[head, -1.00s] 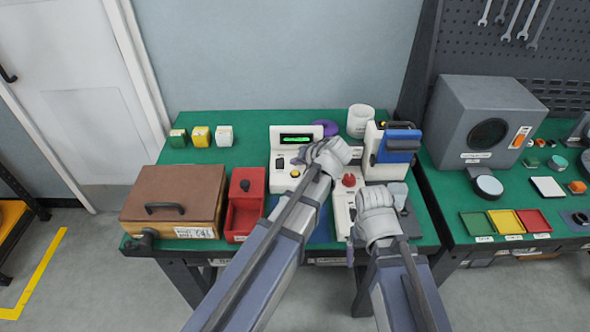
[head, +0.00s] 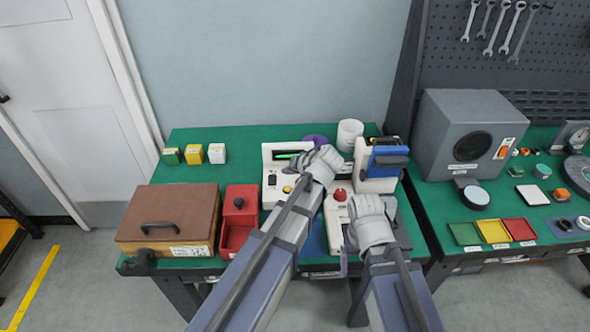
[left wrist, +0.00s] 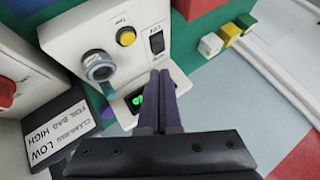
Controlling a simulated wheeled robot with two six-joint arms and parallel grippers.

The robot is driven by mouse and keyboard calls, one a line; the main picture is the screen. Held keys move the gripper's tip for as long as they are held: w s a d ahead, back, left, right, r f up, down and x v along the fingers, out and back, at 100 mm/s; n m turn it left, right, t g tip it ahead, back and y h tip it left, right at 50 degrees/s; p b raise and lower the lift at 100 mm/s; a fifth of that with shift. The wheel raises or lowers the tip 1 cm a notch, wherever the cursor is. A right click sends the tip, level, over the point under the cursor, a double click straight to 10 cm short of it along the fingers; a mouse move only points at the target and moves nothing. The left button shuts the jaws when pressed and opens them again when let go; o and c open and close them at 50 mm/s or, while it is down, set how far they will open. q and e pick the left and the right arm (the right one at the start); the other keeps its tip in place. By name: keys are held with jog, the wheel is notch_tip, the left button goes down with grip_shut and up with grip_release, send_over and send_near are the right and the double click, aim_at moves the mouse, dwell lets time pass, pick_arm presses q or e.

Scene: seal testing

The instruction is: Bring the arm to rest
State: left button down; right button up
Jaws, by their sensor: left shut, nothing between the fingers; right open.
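My left gripper (head: 322,163) is over the white tester (head: 270,160) at the middle of the green bench. In the left wrist view its dark fingers (left wrist: 160,85) are shut with nothing between them. They overlap the green-lit display (left wrist: 137,99) in that view; I cannot tell whether they touch the tester. The tester's yellow button (left wrist: 126,36), round grey knob (left wrist: 99,66) and black switch (left wrist: 157,41) show there. My right gripper (head: 366,225) is open, low over the bench's front right, by the red button (head: 340,194); its fingers are mostly hidden.
A brown case (head: 168,215) and a red bin (head: 239,205) stand left of the tester. A blue-and-white device (head: 381,165) and a white cup (head: 349,134) stand behind my right gripper. A second bench with a grey machine (head: 467,135) and coloured trays (head: 493,231) is at right.

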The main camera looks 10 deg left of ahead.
pick_arm(q)
jog(key=s+d+f+m+g+h, duration=0.2)
jog(key=s+d, duration=0.4)
jog(key=s, duration=0.5)
jog(key=s+d+f+m+g+h, duration=0.3)
jog(key=s+d, duration=0.3)
jog(key=s, duration=0.6)
jog(key=shift+d+f+g+h, duration=0.25)
jog(key=shift+f+g+h, duration=0.2)
jog(key=shift+f, duration=0.3)
